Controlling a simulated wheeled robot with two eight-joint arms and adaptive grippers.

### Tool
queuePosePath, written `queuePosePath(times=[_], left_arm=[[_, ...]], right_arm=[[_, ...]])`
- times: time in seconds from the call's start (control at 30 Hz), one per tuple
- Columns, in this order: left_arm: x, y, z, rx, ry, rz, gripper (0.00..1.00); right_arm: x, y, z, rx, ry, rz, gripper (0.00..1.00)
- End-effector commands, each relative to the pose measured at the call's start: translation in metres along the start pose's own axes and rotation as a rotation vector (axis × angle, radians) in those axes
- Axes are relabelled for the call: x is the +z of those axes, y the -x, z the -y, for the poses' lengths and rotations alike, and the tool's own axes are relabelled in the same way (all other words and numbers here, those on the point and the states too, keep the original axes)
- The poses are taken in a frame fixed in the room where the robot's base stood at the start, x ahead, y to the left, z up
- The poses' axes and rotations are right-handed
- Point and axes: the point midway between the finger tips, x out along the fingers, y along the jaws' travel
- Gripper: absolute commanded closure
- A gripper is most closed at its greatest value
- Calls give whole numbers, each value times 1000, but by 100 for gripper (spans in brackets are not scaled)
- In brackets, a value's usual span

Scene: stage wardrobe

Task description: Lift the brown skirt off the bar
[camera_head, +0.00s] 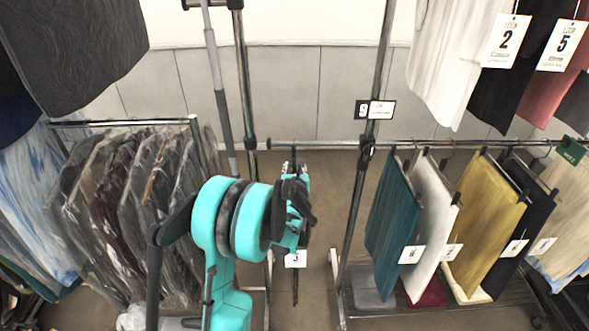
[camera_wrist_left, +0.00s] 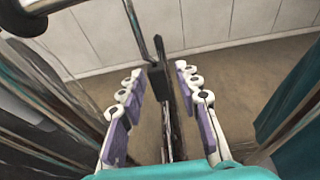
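A narrow dark brown garment (camera_head: 295,287), likely the brown skirt, hangs nearly edge-on from the bar (camera_head: 330,145), mostly hidden behind my left gripper (camera_head: 296,205). A white tag (camera_head: 296,259) shows at it. In the left wrist view, the thin dark edge of the garment (camera_wrist_left: 172,125) and its hanger clip (camera_wrist_left: 158,82) lie between the fingers of my left gripper (camera_wrist_left: 163,105). These fingers stand apart on either side, with gaps visible. My right gripper is not in view.
Teal (camera_head: 392,215), white (camera_head: 432,215) and mustard (camera_head: 487,225) skirts hang to the right on the bar. Bagged garments (camera_head: 130,205) hang on a left rack. A metal upright (camera_head: 366,170) stands right of my gripper. Some bare floor (camera_head: 325,215) shows between.

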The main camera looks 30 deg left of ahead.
Motion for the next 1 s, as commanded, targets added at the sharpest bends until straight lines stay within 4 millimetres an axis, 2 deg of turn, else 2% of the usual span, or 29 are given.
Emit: queuePosePath(times=[0.03,0.1,0.47,1.0], left_arm=[[0,0,0,0,0,0,86],[0,0,0,0,0,0,100],[4,1,0,0,0,0,100],[25,7,0,0,0,0,100]], right_arm=[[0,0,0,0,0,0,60],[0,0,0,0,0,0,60],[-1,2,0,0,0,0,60],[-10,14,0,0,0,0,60]])
